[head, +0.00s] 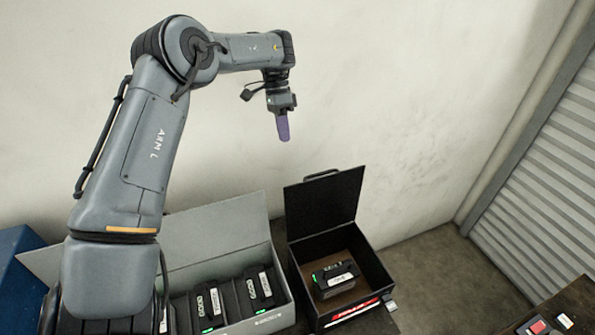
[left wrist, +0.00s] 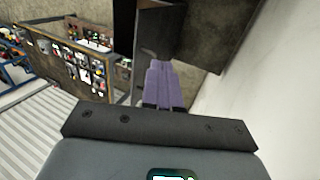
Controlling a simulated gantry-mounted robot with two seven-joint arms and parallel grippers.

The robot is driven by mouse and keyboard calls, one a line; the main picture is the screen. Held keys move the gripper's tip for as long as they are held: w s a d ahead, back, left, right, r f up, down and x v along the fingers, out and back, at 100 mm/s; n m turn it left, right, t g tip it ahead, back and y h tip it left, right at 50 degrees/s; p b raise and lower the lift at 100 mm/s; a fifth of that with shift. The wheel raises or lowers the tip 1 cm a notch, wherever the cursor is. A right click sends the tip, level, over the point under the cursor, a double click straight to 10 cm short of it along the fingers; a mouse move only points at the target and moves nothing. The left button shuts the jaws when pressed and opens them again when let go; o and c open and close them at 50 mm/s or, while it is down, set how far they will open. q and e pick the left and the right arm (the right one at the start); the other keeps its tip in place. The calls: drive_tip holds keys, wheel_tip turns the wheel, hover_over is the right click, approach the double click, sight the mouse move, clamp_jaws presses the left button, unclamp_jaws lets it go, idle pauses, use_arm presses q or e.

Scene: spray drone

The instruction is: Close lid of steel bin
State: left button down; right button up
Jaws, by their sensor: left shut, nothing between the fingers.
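A dark bin (head: 374,272), which looks like the steel bin, stands in the lower middle of the head view. Its dark lid (head: 325,205) is open and stands up at the back, with a handle on its top edge. A black battery with a green light (head: 336,280) lies inside on a brown base. My left gripper (head: 284,138) is shut and empty, its purple fingers pointing down in the air above and a little left of the lid's top edge, apart from it. The purple fingers (left wrist: 163,85) also show closed together in the left wrist view. My right gripper is not in view.
A grey bin (head: 270,318) with its lid raised stands just left of the dark bin and holds several batteries. A blue container (head: 20,270) is at far left. A pale wall is behind; a shutter (head: 545,160) is at right. A table with small items is at lower right.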

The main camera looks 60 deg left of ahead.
use_arm(q)
drive_tip(key=d+r+p+x, duration=0.1)
drive_tip(key=d+p+x, duration=0.1)
drive_tip(key=x, duration=0.9)
drive_tip(key=shift+w+d+f+p, duration=0.2)
drive_tip(key=shift+d+f+p, duration=0.2)
drive_tip(key=shift+p, duration=0.2)
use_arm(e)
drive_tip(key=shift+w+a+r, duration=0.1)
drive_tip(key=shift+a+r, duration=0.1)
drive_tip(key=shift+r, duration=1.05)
